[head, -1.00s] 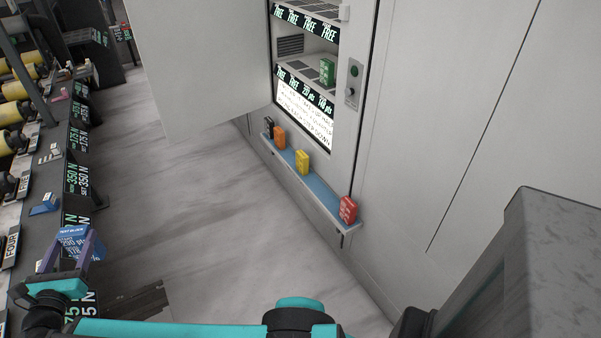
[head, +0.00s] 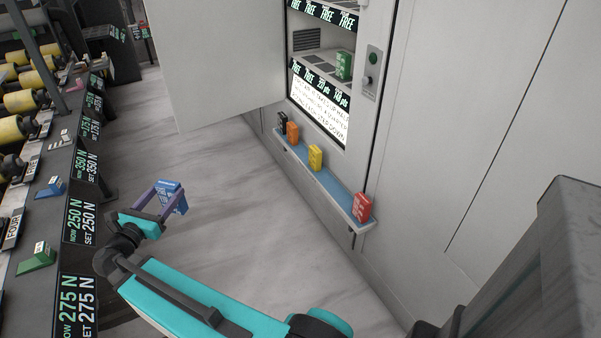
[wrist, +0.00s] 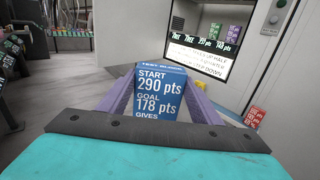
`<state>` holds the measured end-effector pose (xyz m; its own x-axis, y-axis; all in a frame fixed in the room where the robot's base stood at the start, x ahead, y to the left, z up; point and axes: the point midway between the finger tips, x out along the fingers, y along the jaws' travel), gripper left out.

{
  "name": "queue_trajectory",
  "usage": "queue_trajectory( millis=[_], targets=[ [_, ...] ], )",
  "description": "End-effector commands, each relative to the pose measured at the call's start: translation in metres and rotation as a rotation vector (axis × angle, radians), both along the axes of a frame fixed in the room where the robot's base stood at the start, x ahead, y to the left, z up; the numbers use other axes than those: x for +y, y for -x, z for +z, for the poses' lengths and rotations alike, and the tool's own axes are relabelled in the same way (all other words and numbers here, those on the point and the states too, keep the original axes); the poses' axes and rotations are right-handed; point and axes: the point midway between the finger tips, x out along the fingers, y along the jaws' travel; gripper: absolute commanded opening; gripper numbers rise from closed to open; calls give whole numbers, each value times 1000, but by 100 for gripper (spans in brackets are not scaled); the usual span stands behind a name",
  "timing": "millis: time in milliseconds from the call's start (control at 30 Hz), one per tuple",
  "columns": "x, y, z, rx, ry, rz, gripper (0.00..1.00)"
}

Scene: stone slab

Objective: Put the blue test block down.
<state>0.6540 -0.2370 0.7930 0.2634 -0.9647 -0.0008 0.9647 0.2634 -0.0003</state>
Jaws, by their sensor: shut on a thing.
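The blue test block (head: 171,197) is held in the air between the purple fingers of my gripper (head: 160,197), over the grey floor. In the wrist view the blue block (wrist: 160,94) fills the space between the fingers (wrist: 158,98), upright, with white print reading "START 290 pts, GOAL 178 pts, GIVES". My gripper is shut on it. It is apart from the blue ledge (head: 337,188) on the cabinet wall, where a black, an orange (head: 293,132), a yellow (head: 316,157) and a red block (head: 362,207) stand.
A cabinet with an open door (head: 205,60) holds a green block (head: 344,65) on a shelf, above a lit text panel (head: 318,110). A dark bench (head: 40,215) with force displays and yellow rollers runs along the left. Ledge room is free between the yellow and red blocks.

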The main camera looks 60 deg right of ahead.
Motion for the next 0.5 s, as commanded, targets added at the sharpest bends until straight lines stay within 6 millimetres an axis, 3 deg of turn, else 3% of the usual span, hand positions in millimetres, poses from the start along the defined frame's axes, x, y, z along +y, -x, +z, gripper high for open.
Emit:
queue_trajectory(
  millis=[100, 500],
  targets=[
    [-36, 11, -18, 0, 2, -62, 16],
    [-143, 60, -63, -1, 3, -254, 16]
  ],
)
